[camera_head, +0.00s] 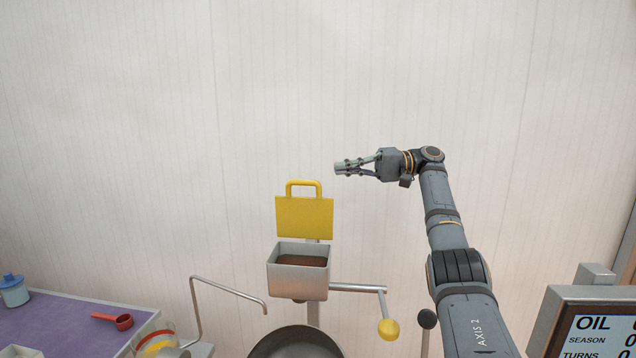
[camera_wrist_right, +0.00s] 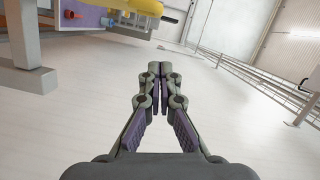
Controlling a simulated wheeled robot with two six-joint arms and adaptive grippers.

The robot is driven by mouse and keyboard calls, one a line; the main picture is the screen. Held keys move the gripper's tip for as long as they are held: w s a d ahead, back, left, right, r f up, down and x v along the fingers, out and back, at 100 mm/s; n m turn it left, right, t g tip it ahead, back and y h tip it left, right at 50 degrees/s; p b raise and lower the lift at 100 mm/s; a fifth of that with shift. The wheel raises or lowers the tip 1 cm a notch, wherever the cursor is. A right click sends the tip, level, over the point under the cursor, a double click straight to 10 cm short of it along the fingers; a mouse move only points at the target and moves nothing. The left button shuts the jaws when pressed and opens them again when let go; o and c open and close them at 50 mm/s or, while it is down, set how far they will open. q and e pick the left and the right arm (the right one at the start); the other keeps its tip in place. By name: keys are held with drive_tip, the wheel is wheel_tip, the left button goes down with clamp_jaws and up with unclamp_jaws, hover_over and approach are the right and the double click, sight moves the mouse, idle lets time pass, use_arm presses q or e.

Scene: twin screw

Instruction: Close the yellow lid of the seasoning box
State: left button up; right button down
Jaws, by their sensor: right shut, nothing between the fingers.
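The seasoning box (camera_head: 297,279) is a grey metal box with dark brown contents, on a post at the centre of the head view. Its yellow lid (camera_head: 304,219) stands upright at the back edge, open, with a yellow loop handle (camera_head: 303,184) on top. My right gripper (camera_head: 340,168) is shut and empty, above and to the right of the lid, apart from it. In the right wrist view the fingertips (camera_wrist_right: 160,68) meet with nothing between them. A yellow part, probably the lid, shows at the top of that view (camera_wrist_right: 93,14). My left gripper is not in view.
A crank arm with a yellow knob (camera_head: 388,329) sticks out right of the box. A dark pan (camera_head: 290,343) is below. A bent metal rod (camera_head: 228,289) stands left. A purple table (camera_head: 60,325) holds a red scoop (camera_head: 113,320). An OIL display (camera_head: 597,332) is at right.

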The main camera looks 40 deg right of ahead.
sight(304, 209)
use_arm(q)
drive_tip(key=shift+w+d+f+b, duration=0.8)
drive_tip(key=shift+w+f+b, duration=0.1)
use_arm(e)
drive_tip(key=w+a+f, duration=0.1)
drive_tip(key=w+a, duration=0.1)
drive_tip(key=a, duration=0.5)
drive_tip(key=shift+a+f, duration=0.2)
drive_tip(key=shift+f, duration=0.15)
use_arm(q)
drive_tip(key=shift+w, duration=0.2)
use_arm(e)
drive_tip(key=shift+a, duration=0.15)
drive_tip(key=shift+a, duration=0.1)
